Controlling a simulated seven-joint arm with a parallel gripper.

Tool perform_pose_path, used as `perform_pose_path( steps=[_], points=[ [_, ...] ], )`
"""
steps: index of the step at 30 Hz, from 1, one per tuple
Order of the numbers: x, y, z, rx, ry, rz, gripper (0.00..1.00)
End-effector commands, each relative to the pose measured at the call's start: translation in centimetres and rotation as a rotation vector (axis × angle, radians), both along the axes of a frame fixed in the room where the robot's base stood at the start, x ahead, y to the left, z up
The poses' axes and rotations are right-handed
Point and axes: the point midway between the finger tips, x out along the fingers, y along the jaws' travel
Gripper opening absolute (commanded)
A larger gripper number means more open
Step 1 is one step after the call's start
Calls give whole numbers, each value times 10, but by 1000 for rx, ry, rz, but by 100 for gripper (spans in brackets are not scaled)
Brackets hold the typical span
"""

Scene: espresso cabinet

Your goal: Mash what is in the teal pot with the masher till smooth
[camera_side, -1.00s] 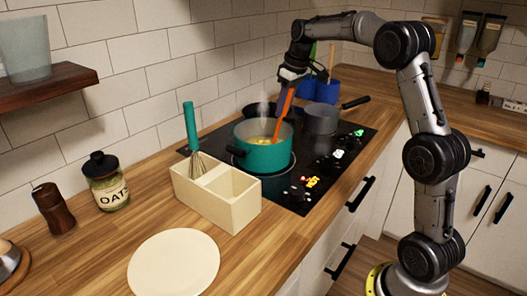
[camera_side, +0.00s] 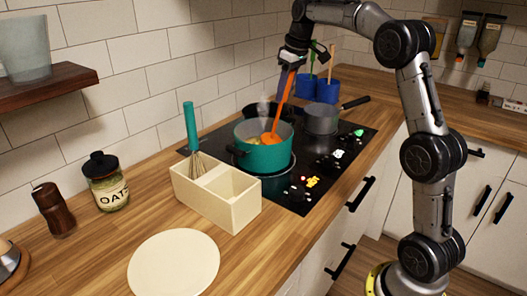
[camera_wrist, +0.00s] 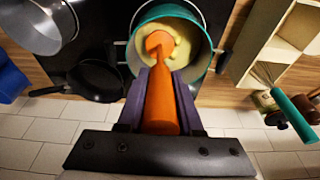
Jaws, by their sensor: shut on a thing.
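The teal pot (camera_side: 264,158) stands on the hob, with pale yellow food (camera_wrist: 184,36) in it; whether lumps remain is unclear. My gripper (camera_side: 291,66) is above the pot, shut on the handle of the orange masher (camera_side: 284,100). The masher slants down into the pot, and its broad orange head (camera_side: 269,137) shows just inside the rim. In the wrist view my gripper (camera_wrist: 160,78) holds the handle (camera_wrist: 160,100), and the head (camera_wrist: 158,42) is over or touching the food. Its underside is hidden.
A grey saucepan (camera_side: 321,119) and a dark frying pan (camera_wrist: 95,80) are behind the pot. A cream divided box (camera_side: 230,208) with a teal-handled whisk (camera_side: 191,128) stands in front, near a cream plate (camera_side: 174,264). Blue holders (camera_side: 327,92) stand at the back.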

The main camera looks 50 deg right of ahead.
Motion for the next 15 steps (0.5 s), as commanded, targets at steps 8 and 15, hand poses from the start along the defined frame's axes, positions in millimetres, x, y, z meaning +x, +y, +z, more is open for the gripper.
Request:
perform_pose_path(
  steps=[8,15],
  points=[
    [15,9,0,-1,-2,2,0],
    [34,20,0,-2,-2,3,0]
  ],
)
